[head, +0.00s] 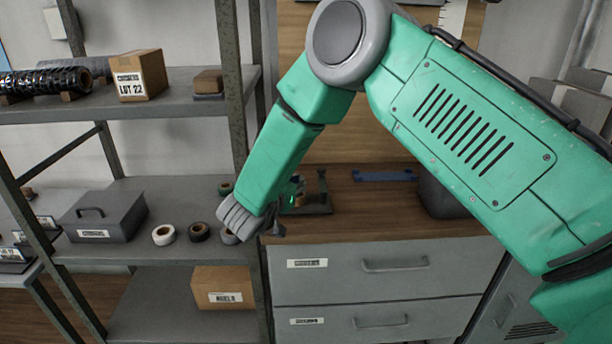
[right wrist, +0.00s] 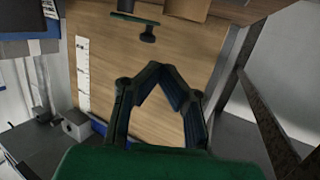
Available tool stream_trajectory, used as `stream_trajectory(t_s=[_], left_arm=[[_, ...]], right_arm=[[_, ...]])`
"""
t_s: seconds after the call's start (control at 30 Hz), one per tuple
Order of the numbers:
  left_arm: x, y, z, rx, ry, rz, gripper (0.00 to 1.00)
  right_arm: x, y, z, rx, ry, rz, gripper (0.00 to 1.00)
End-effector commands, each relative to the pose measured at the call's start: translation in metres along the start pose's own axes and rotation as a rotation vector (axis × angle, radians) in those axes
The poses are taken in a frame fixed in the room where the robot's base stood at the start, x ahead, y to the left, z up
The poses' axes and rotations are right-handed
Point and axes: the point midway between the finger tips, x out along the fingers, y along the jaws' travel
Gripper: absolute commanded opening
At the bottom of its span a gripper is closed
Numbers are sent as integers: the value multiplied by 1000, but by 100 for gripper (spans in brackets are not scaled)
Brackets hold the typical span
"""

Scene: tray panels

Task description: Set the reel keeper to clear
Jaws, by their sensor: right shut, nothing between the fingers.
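A small dark fixture (head: 318,201) with an upright post stands on the wooden bench top in the head view, just right of my right forearm. It may hold the reel keeper, but I cannot make out the keeper or its setting. In the right wrist view a dark bar with a round knob (right wrist: 148,35) lies beyond the fingers, apart from them; it may be part of this fixture. My right gripper (head: 273,225) is partly hidden by its own wrist, near the bench's left edge. In the wrist view its fingers (right wrist: 162,68) meet at the tips, empty. My left gripper is out of view.
A grey shelf rack at left holds a carton (head: 138,76), a dark case (head: 104,216) and tape rolls (head: 164,235). Its post (head: 229,60) stands close to my right forearm. A blue strip (head: 384,175) lies on the bench, above grey drawers (head: 390,266).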

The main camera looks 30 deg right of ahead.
Motion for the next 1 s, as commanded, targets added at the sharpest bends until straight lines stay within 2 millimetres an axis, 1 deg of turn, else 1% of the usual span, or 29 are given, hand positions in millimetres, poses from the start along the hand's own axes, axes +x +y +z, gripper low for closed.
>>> stream_trajectory(t_s=[0.03, 0.1, 0.27, 0.9, 1.0], left_arm=[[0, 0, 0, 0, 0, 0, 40], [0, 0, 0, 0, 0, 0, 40], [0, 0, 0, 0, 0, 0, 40], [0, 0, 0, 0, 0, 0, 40], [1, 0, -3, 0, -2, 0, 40]], right_arm=[[-9, 0, 0, -2, 0, -2, 0], [-18, -1, 0, -1, 1, -2, 0], [-30, 0, 1, -1, -1, 0, 0], [-32, 0, 0, -1, 0, 0, 0], [-33, -1, 0, -1, 1, 0, 0]])
